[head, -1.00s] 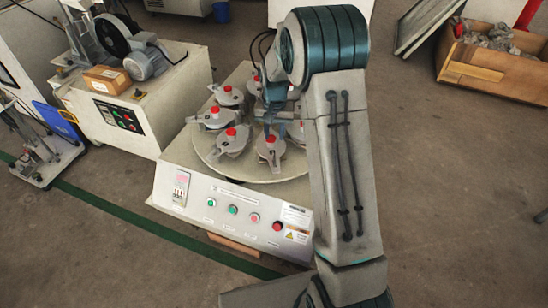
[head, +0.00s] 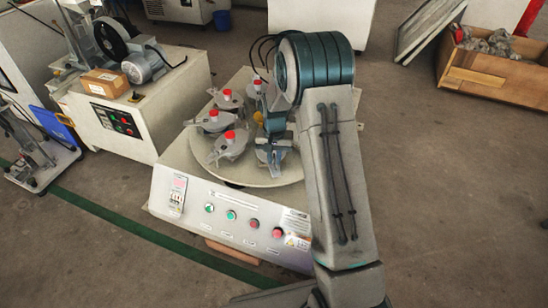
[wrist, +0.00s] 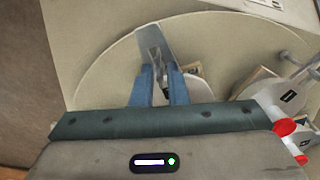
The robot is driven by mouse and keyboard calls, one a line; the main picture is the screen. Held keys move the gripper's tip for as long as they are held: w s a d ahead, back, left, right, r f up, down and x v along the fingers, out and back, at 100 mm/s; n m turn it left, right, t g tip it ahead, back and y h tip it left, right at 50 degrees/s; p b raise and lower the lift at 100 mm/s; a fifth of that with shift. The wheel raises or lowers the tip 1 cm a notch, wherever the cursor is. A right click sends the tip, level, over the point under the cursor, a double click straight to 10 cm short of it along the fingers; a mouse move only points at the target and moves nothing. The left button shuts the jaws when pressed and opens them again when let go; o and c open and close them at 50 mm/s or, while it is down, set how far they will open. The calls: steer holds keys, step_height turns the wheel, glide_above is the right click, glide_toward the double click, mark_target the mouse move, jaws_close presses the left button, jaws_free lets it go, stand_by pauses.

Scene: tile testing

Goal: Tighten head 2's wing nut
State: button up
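The round turntable (head: 285,180) carries several grey test heads with red knobs, including one at the front left (head: 228,146), one at the left (head: 212,121) and one at the back left (head: 227,99). I cannot read which head is number 2. My gripper (head: 272,150) is low over the front head (head: 268,156), hiding its top and knob. In the wrist view, the two blue fingers (wrist: 161,75) stand apart, with a grey metal part of that head (wrist: 151,40) between and beyond their tips. The wing nut cannot be made out, nor whether the fingers touch it.
The tester's front panel (head: 235,215) has several buttons. Red knobs of neighbouring heads (wrist: 283,127) are close to the right of my gripper in the wrist view. A machine with a motor (head: 147,64) stands at the left. A wooden crate (head: 490,80) is at the back right.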

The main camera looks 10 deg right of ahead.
jaws_close()
steer(key=shift+r+m+p, duration=0.1)
steer(key=shift+m+p, duration=0.2)
steer(key=shift+p, duration=0.05)
steer(key=shift+m+p, duration=0.45)
steer(key=shift+m, duration=0.15)
steer(key=m+p, duration=0.4)
steer(key=m, duration=0.2)
steer(key=shift+r, duration=0.1)
steer(key=m+p, duration=0.3)
steer(key=m, duration=0.1)
steer(key=shift+w+m+p, duration=0.1)
steer(key=shift+m+p, duration=0.75)
steer(key=shift+m, duration=0.65)
steer(key=shift+o, duration=2.4)
jaws_free()
steer(key=shift+f, duration=0.2)
